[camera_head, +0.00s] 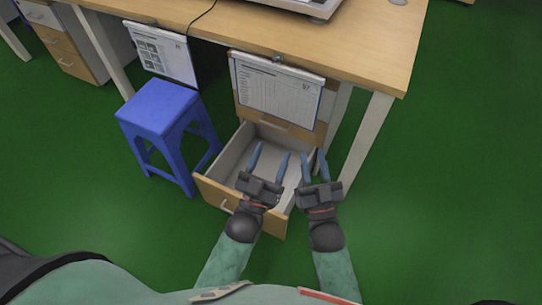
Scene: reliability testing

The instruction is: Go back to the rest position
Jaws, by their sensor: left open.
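My left gripper (270,158) is open, with its two blue fingers apart and nothing between them. In the picture it lies over the open drawer (210,191). The part of the drawer behind the grippers is hidden; the visible inside looks empty.
A wooden-topped desk (370,50) stands above the drawer, with papers (277,92) hanging at its front edge. A blue stool (160,108) stands left of the drawer. A desk leg (366,145) is close on the right. The green floor (460,190) is clear at right.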

